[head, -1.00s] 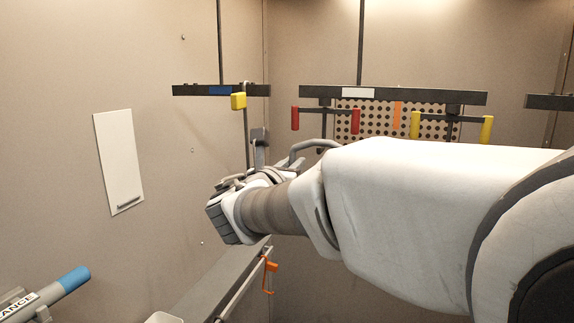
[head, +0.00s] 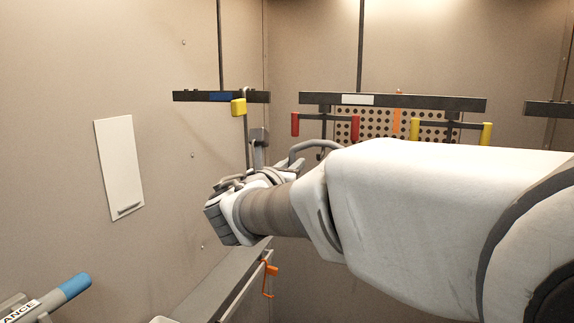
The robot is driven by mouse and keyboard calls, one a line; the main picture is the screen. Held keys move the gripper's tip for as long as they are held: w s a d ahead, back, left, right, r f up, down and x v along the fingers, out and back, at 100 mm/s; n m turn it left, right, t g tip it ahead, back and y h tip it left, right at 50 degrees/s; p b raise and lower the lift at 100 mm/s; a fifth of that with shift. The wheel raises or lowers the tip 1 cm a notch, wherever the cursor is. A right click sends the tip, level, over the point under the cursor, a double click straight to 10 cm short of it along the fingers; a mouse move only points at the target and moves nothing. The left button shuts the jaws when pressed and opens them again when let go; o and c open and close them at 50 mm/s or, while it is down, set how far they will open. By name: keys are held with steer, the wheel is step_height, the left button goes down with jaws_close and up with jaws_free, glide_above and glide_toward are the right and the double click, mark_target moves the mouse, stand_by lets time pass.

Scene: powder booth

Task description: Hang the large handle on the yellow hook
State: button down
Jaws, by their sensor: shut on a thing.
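My gripper (head: 262,175) is at the far end of my arm, left of centre, mostly hidden behind my own wrist. It is shut on a grey piece that I take to be the large handle. A curved grey bar (head: 312,146) shows above my wrist, and an upright grey piece with a dark block stands left of it. Yellow tips show in two places: a yellow block (head: 238,107) under the left rail, and two yellow tips (head: 415,129) under the middle rail. Which one is the yellow hook is unclear. The grip itself is hidden, and contact with any hook cannot be told.
A dark rail (head: 190,97) with a blue label hangs at left. A longer rail (head: 430,103) carries red tips (head: 295,124) and the yellow pair. A perforated orange-marked panel is behind. A ledge (head: 225,293) with an orange clamp (head: 269,272) lies below.

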steer(key=v, duration=0.9)
steer(key=shift+s+a, duration=0.15)
steer(key=shift+s, duration=0.15)
stand_by(0.6)
steer(key=shift+r, duration=0.1)
stand_by(0.4)
